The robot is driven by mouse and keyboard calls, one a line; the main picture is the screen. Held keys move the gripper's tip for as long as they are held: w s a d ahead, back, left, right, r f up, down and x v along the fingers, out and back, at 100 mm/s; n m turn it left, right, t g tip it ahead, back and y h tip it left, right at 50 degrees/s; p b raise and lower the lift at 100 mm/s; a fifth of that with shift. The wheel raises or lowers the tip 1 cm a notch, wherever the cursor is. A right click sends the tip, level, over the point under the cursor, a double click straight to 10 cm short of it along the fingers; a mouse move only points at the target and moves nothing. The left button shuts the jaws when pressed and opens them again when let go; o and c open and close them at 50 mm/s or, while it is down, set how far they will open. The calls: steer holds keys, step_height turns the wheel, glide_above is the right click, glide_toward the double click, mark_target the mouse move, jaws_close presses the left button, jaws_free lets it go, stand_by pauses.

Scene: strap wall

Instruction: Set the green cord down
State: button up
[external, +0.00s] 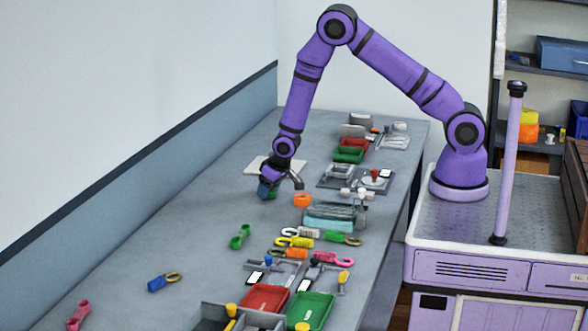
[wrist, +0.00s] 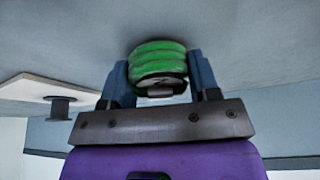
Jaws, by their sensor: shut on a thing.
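The green cord (wrist: 157,60) is a small ribbed coil between the two blue fingers of my gripper (wrist: 158,78) in the wrist view. The fingers are shut on its sides. In the external view my gripper (external: 266,188) points down low over the far part of the grey bench, and a little of the green cord (external: 272,194) shows beside the fingers. I cannot tell whether the cord touches the bench top.
A white board (external: 257,165) lies just behind my gripper; the wrist view shows a dark peg (wrist: 60,106) on it. The bench to the left of my gripper is clear.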

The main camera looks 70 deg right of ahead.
steer(key=shift+f, duration=0.15)
steer(key=o, duration=0.9)
steer(key=v, duration=1.2)
steer(key=shift+r, duration=0.25)
steer(key=s+r+y, duration=0.1)
steer(key=s+r, duration=0.5)
steer(key=r, duration=0.5)
steer(key=s+r, duration=0.6)
steer(key=r, duration=0.5)
steer(key=s+r, duration=0.3)
steer(key=s, duration=0.5)
steer(key=s+r+n, duration=0.1)
steer(key=s+r, duration=0.2)
steer(key=s, duration=0.5)
steer(key=s+d+r+n, duration=0.1)
steer(key=s+r, duration=0.3)
steer(key=s, duration=0.3)
steer(key=shift+s+t, duration=0.4)
